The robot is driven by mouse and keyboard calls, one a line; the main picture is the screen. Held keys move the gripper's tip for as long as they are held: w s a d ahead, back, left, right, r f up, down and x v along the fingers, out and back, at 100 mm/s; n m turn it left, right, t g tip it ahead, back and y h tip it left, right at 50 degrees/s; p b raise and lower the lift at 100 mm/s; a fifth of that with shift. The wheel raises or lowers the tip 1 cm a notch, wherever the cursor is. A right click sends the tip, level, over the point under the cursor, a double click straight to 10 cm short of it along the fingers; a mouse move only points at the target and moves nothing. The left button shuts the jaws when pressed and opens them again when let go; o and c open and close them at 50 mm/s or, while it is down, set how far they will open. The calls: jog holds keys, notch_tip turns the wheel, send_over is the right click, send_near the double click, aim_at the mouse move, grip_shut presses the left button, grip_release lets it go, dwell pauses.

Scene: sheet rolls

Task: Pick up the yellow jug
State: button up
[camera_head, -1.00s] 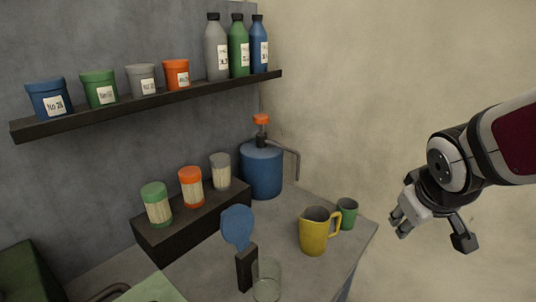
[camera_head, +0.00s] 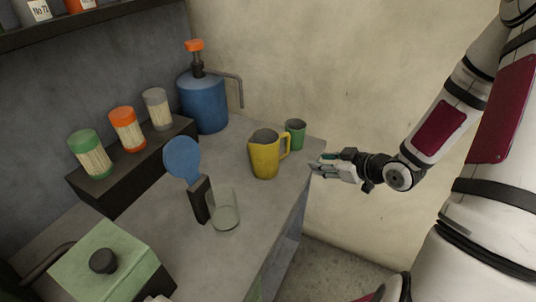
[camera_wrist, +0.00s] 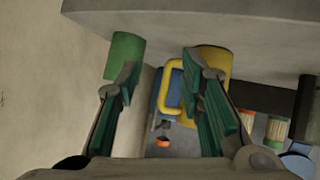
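The yellow jug (camera_head: 264,156) stands upright on the grey counter, its handle on the right side. In the wrist view the jug (camera_wrist: 215,62) shows beyond the gripper fingers, with its handle (camera_wrist: 173,85) between them in the picture. My gripper (camera_head: 318,168) is to the right of the jug, at the counter's right edge, apart from it. In the wrist view my gripper (camera_wrist: 165,95) is open, its green-padded fingers spread and empty. The right finger covers part of the jug.
A green cup (camera_head: 296,134) stands close behind the jug on the right. A clear glass (camera_head: 225,212) and a blue round paddle in a dark stand (camera_head: 200,200) are nearer. A blue pump canister (camera_head: 204,104) stands at the back. Counter (camera_head: 255,205) is bare in front of the jug.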

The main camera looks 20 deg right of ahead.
aim_at(287, 152)
jog(key=w+a+t+y, duration=0.1)
jog(key=w+t, duration=0.1)
jog(key=w+a+m+t+y+b, duration=0.1)
jog(key=w+a+t, duration=0.1)
jog(key=w+a+m+t+y, duration=0.1)
jog(key=w+a, duration=0.1)
jog(key=w, duration=0.1)
jog(key=shift+w+a+r+t, duration=0.1)
jog(key=shift+a+r+t, duration=0.05)
jog(key=shift+t, duration=0.25)
jog(key=x, duration=0.4)
grip_shut()
dwell(0.4)
